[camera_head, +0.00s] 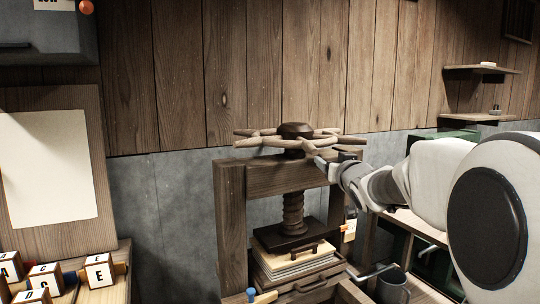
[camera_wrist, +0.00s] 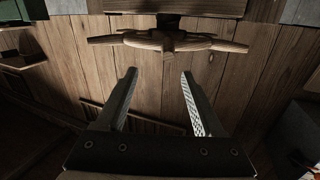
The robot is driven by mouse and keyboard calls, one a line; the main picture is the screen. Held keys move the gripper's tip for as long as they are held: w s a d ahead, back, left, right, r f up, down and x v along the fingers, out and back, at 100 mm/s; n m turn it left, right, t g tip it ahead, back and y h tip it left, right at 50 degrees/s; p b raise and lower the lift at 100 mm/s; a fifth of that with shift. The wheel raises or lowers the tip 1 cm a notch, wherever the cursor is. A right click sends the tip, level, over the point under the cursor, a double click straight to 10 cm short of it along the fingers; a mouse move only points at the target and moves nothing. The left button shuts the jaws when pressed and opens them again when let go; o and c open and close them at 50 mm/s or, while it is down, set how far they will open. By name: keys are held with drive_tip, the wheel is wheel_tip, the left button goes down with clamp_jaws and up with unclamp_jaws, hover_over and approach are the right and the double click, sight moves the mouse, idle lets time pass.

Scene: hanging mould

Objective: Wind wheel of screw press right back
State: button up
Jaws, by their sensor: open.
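The screw press (camera_head: 230,190) is a wooden frame with a thick threaded screw (camera_head: 293,213) and a dark pressing plate (camera_head: 291,238) over a stack of sheets (camera_head: 290,262). Its wheel (camera_head: 291,136) lies flat on top, with a dark hub and several wooden spokes. In the wrist view the wheel (camera_wrist: 170,41) is at the top, beyond the fingertips. My gripper (camera_head: 327,160) is at the wheel's right side, close to a spoke; I cannot tell if it touches. In the wrist view my gripper (camera_wrist: 160,75) is open, with nothing between its fingers.
Lettered blocks (camera_head: 98,271) stand on a bench at lower left, below a pale sheet on a board (camera_head: 50,165). A grey bucket (camera_head: 392,286) stands low at right of the press. Wall shelves (camera_head: 482,70) are at upper right. The wall behind the wheel is bare planks.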

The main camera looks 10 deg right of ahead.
drive_tip(key=shift+w+a+t+y, duration=0.25)
drive_tip(key=shift+a+t+y, duration=0.05)
drive_tip(key=shift+a+y, duration=0.25)
